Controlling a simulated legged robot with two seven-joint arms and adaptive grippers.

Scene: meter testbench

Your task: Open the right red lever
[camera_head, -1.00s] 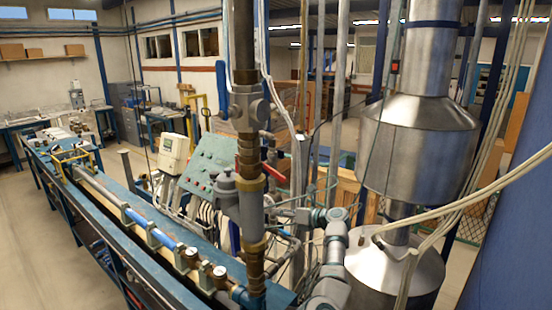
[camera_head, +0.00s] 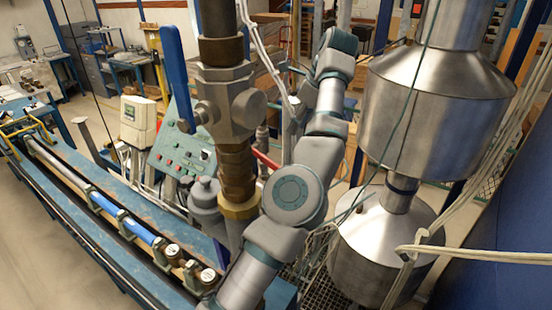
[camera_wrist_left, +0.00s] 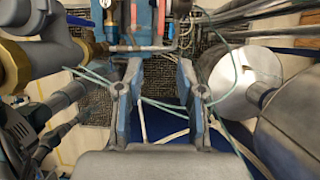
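A red lever (camera_head: 266,159) shows beside the vertical pipe in the head view, low behind my arm, and most of it is hidden. My left arm rises in front of the pipe, bends and runs up beside the steel tank. Its gripper is not clear in the head view. I cannot make out a red lever between the fingers there. My right gripper is in neither view.
A valve (camera_head: 229,100) with a blue lever (camera_head: 177,70) sits high on the pipe. A large steel tank (camera_head: 430,110) stands close on the right, with loose cables in front. A blue bench (camera_head: 95,215) with gauges lies left. Pipes crowd the wrist view's left side.

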